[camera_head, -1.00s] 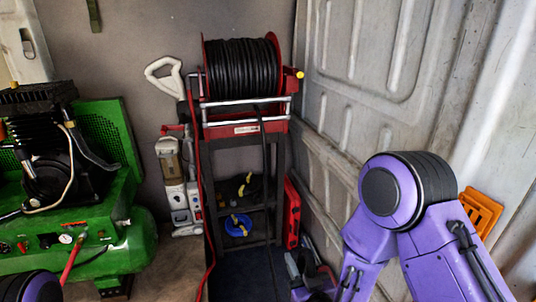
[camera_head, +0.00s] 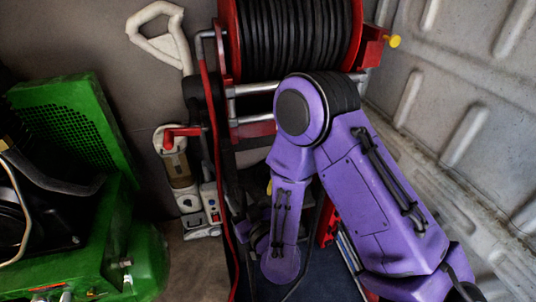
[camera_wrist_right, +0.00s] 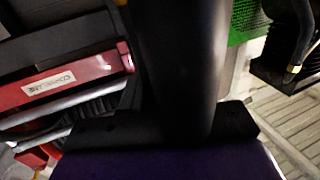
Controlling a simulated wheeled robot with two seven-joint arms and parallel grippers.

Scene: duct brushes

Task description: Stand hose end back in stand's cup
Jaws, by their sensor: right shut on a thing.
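In the head view the hose reel stand has a red drum (camera_head: 357,40) wound with black hose (camera_head: 290,38). My right arm covers much of its lower frame. My right gripper (camera_wrist_right: 180,128) shows at the bottom of the right wrist view, shut on a thick dark cylinder (camera_wrist_right: 180,65), which looks like the hose end. Its tips are hidden. The stand's red labelled panel (camera_wrist_right: 55,88) is left of the cylinder in that view. I cannot make out the cup; my right arm may hide it. My left gripper is out of view.
A green compressor (camera_head: 110,240) stands at the left. A white-handled upright tool (camera_head: 165,38) leans at the wall beside the stand. A red hose (camera_head: 218,165) hangs down the stand's left side. A ribbed pale wall (camera_head: 470,90) closes off the right.

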